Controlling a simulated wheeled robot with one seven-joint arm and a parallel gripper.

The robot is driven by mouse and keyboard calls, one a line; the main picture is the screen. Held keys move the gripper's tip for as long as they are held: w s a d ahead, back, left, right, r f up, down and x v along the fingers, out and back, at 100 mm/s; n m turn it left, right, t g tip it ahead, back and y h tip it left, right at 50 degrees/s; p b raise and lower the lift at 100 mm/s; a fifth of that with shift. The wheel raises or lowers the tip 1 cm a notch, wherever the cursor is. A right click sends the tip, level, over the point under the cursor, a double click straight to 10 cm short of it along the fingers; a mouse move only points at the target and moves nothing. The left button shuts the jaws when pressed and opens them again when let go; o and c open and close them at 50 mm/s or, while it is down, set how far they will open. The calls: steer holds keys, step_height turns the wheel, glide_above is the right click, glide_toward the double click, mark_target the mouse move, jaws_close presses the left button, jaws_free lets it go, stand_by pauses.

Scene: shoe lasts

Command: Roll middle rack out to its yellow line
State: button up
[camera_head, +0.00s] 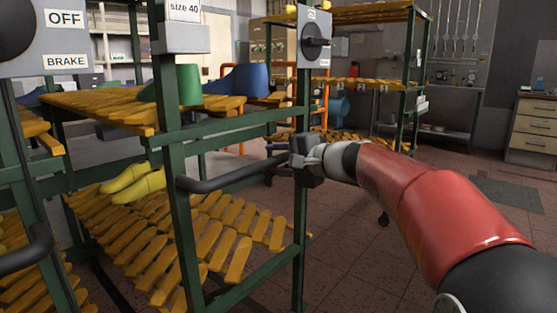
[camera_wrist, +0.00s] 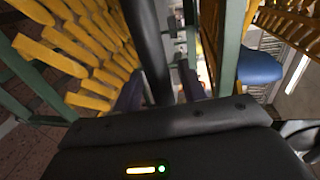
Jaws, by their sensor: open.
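The green-framed rack with the "size 40" sign (camera_head: 184,10) stands in the middle of the head view, with slatted yellow-orange shelves (camera_head: 150,240). A dark bar handle (camera_head: 235,178) runs across its near end; it also shows in the wrist view (camera_wrist: 149,48). My gripper (camera_head: 303,160) is at the right end of this handle, beside the right green post (camera_head: 301,225). In the wrist view my gripper (camera_wrist: 160,95) is open, with the bar seemingly between its fingers; contact cannot be told. No yellow floor line shows.
A grey dial box (camera_head: 316,42) sits on the right post above my gripper. Another rack's panel (camera_head: 65,62), labelled OFF and BRAKE, is close at left. A further rack (camera_head: 408,90) stands behind right. Tiled floor (camera_head: 360,270) is open at lower right; drawers (camera_head: 534,130) stand far right.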

jaws_close()
steer(key=shift+d+f, duration=0.1)
